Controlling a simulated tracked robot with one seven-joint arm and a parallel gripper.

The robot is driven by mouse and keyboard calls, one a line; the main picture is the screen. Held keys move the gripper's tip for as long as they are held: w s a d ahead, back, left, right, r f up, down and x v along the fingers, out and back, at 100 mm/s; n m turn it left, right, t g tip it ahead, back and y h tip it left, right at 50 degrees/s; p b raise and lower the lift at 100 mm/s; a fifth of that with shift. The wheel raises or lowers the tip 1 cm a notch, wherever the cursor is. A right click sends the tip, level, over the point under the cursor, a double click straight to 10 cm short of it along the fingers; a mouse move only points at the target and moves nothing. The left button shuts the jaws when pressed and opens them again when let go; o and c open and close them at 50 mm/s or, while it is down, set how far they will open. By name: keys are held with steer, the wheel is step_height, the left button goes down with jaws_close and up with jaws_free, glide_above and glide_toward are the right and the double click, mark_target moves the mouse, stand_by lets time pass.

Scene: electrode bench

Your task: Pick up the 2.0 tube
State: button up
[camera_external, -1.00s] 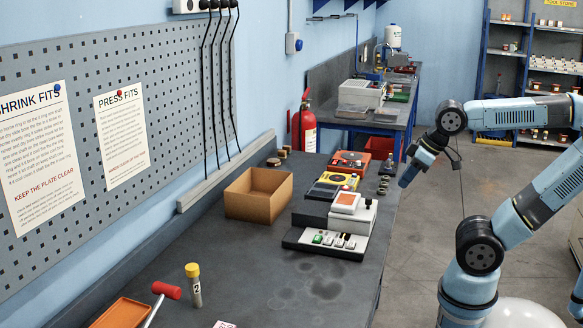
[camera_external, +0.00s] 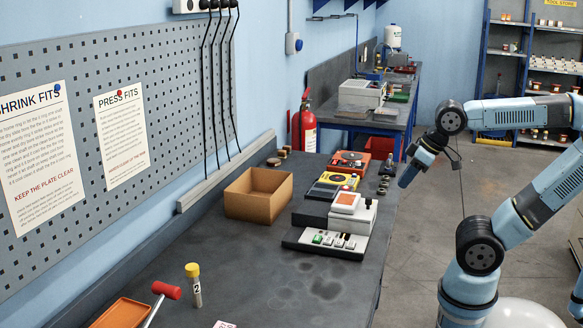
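A clear tube with a yellow cap (camera_external: 194,286) stands upright on the dark bench at the lower left. Its label shows a "2"; the rest of the label is too small or turned away to read. My gripper (camera_external: 405,180) is beyond the bench's right edge, near the far end of the bench and well away from the tube. It points down and to the left. Its fingers are too small and dark to tell whether they are open or shut. I see nothing hanging from it.
A red-headed hammer (camera_external: 165,291) and an orange tray (camera_external: 121,314) lie left of the tube. An open cardboard box (camera_external: 258,195), a white-and-grey device (camera_external: 335,235), a yellow device (camera_external: 332,185) and an orange device (camera_external: 349,161) stand farther back.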

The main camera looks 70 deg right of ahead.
steer(key=o, duration=1.1)
steer(key=shift+c, duration=0.2)
steer(key=w+a+f+n+h, duration=0.1)
steer(key=w+a+n+h, duration=0.3)
steer(key=w, duration=0.5)
steer(key=w+a+f+n+g+h, duration=0.1)
steer(key=w+a+f+n+h, duration=0.1)
steer(key=w+n, duration=0.55)
steer(key=w+a+f+n+h, duration=0.1)
steer(key=w+a+n+h, duration=0.25)
steer(key=w, duration=0.65)
steer(key=n+t, duration=1.1)
steer(key=n, duration=0.4)
glide_toward(195, 272)
steer(key=shift+y, duration=0.25)
steer(key=x, duration=0.6)
steer(key=shift+w+d+r, duration=0.1)
steer(key=shift+r, duration=0.1)
steer(key=shift+x, duration=2.7)
